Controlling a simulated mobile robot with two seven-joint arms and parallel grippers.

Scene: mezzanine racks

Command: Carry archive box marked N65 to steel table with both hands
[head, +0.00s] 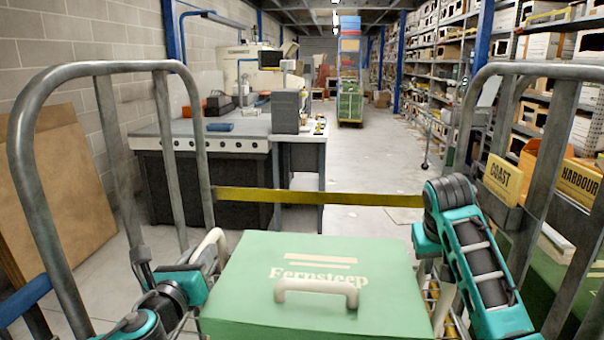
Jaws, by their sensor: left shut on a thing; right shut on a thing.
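A green box (320,257) with a pale handle on its top and the word "Fernsteep" is close in front of me at the bottom centre. No N65 mark is readable on the faces I see. My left gripper (212,262) is at the box's left side and my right gripper (437,292) at its right side. Both are shut on the box; their fingertips are largely hidden. A grey-topped table (235,128) with dark sides stands ahead to the left; I cannot tell if it is the steel table.
Grey tubular frames rise at left (108,68) and right (545,72), with a yellow bar (320,197) across between them. A machine (285,110) and a blue item (220,127) occupy part of the table. Loaded shelves (440,62) line the right. The aisle floor (375,160) is mostly clear.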

